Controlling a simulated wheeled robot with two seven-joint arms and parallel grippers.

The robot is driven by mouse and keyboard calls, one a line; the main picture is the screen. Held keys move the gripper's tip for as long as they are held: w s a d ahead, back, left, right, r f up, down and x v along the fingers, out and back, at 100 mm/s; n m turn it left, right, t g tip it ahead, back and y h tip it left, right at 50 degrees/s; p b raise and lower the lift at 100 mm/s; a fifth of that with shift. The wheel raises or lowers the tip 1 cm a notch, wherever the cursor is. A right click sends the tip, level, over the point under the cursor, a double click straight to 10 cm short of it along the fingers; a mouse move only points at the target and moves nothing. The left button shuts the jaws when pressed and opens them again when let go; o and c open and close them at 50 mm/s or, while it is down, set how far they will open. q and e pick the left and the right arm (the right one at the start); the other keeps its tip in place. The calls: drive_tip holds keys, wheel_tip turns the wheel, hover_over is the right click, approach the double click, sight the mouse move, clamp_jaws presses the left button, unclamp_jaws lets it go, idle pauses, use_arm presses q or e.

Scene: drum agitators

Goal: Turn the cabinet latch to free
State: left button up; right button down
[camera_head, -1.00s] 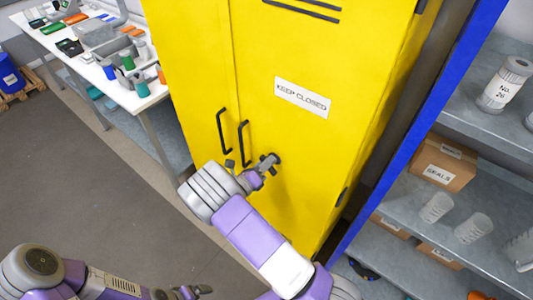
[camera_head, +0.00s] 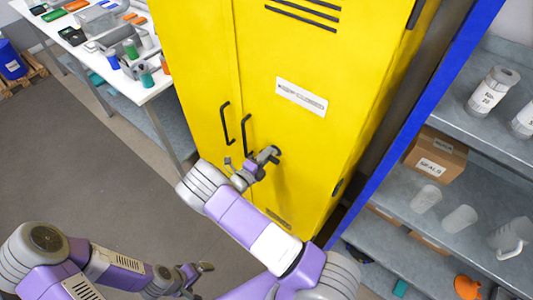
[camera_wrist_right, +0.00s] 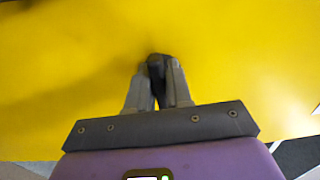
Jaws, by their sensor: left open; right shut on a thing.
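The yellow cabinet (camera_head: 300,130) stands upright with both doors shut and two black bar handles on its front. The dark latch (camera_head: 272,153) sits on the right door, right of the handles. My right gripper (camera_head: 262,161) is at the latch, its fingers closed on it. In the right wrist view the dark latch (camera_wrist_right: 157,62) shows between the tips of my right gripper (camera_wrist_right: 159,75), against the yellow door. The fingers hide part of the latch, and its exact angle is hard to tell. My left gripper (camera_head: 200,270) is low at the front, open, empty and away from the cabinet.
A blue-edged shelf rack (camera_head: 415,130) stands close on the right with a cardboard box (camera_head: 436,160) and several pale containers. A white table (camera_head: 150,85) with bottles and bins is at the back left. Grey floor (camera_head: 80,150) is clear on the left.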

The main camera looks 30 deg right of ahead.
idle(0.3)
drive_tip(key=c, duration=1.1)
unclamp_jaws()
drive_tip(key=v, duration=0.7)
drive_tip(key=shift+s+a+b, duration=0.1)
drive_tip(key=shift+a+b, duration=0.15)
drive_tip(key=shift+b, duration=0.1)
drive_tip(key=shift+f, duration=0.1)
